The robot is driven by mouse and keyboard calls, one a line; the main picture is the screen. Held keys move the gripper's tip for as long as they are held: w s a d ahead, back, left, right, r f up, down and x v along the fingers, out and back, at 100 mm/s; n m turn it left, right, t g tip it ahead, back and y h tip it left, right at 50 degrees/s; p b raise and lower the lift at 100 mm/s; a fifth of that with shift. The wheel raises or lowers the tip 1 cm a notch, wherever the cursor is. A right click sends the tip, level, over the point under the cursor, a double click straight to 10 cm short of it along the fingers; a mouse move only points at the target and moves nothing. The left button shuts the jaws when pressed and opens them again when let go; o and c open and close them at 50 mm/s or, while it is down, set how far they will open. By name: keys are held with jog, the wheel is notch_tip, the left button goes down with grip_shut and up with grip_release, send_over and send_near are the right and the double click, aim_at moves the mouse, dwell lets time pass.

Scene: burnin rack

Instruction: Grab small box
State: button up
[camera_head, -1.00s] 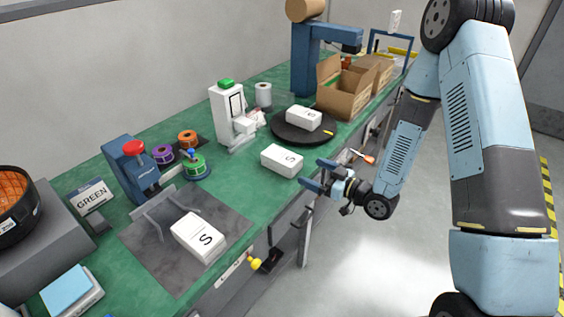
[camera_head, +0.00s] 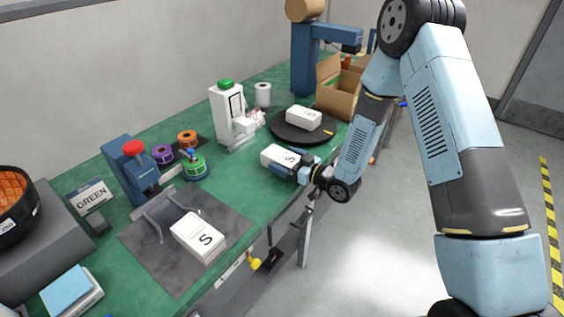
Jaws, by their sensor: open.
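A small white box marked S (camera_head: 275,155) lies on the green bench near its front edge. My gripper (camera_head: 284,165) is open at the box's right end, with its fingers along the box's sides. Whether they touch it cannot be told. A second white S box (camera_head: 198,238) lies on the grey mat at the front. A third white box (camera_head: 303,118) sits on the black turntable (camera_head: 290,136), behind my gripper.
A white device with a green top (camera_head: 227,112) stands behind the box. Coloured tape rolls (camera_head: 194,167) and a blue press (camera_head: 130,168) stand to the left. An open cardboard box (camera_head: 338,92) is at the back right. Green bench surface (camera_head: 232,188) is clear left of the box.

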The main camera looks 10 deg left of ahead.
jog(key=shift+w+a, duration=0.1)
jog(key=shift+a, duration=0.1)
jog(key=c, duration=1.1)
jog(key=shift+r, duration=0.1)
